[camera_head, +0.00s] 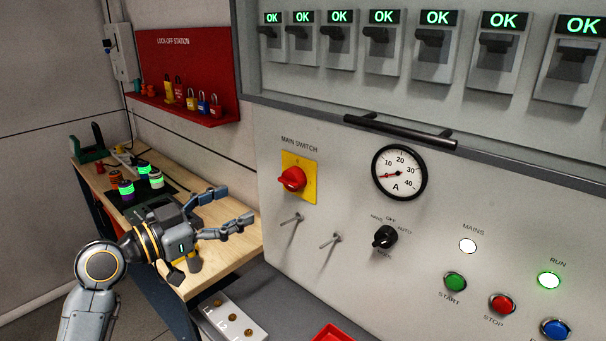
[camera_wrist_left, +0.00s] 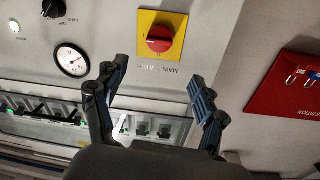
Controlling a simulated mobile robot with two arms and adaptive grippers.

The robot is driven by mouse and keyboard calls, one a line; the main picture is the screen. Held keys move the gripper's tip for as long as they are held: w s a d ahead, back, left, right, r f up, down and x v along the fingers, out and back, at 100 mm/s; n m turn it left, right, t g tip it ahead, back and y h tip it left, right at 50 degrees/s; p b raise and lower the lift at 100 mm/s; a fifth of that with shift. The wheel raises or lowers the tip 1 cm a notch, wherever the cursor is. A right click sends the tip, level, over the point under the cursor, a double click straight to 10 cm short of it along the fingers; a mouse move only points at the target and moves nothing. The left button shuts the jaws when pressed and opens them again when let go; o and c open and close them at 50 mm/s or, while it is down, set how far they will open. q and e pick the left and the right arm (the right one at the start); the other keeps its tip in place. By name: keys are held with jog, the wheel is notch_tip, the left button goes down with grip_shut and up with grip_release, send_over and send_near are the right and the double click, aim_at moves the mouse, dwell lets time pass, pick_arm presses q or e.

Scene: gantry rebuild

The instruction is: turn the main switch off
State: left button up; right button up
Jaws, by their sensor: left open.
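The main switch (camera_head: 292,179) is a red rotary knob on a yellow plate (camera_head: 309,188) on the grey panel, under the label MAIN SWITCH. In the left wrist view the knob (camera_wrist_left: 160,39) and its plate show upside down at the top, beyond my fingers. My left gripper (camera_head: 232,208) is open and empty, left of and a little below the knob, apart from it. Its two fingers (camera_wrist_left: 160,98) also show spread in the left wrist view. The MAINS lamp (camera_head: 467,246) is lit white and the RUN lamp (camera_head: 549,281) is lit green. My right gripper is not in view.
Two metal pegs (camera_head: 291,219) stick out of the panel below the switch. A black selector (camera_head: 385,237), an ammeter (camera_head: 399,173) and a bar handle (camera_head: 400,131) are to the right. A wooden bench (camera_head: 231,247) and a red lock-off station (camera_head: 187,58) lie left.

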aim_at(285, 182)
pick_arm(q)
jog(key=p+x, duration=0.2)
jog(key=x, duration=0.4)
jog(key=p+x, duration=0.3)
jog(key=x, duration=0.3)
jog(key=shift+s+r, duration=0.1)
jog(key=shift+r, duration=0.15)
jog(key=shift+f+p+x, duration=0.2)
jog(key=shift+p+x, duration=0.1)
jog(key=shift+x, duration=0.55)
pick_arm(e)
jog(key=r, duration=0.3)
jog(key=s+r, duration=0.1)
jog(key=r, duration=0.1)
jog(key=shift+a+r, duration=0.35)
pick_arm(q)
jog(key=c, duration=1.1)
jog(key=shift+c, duration=0.2)
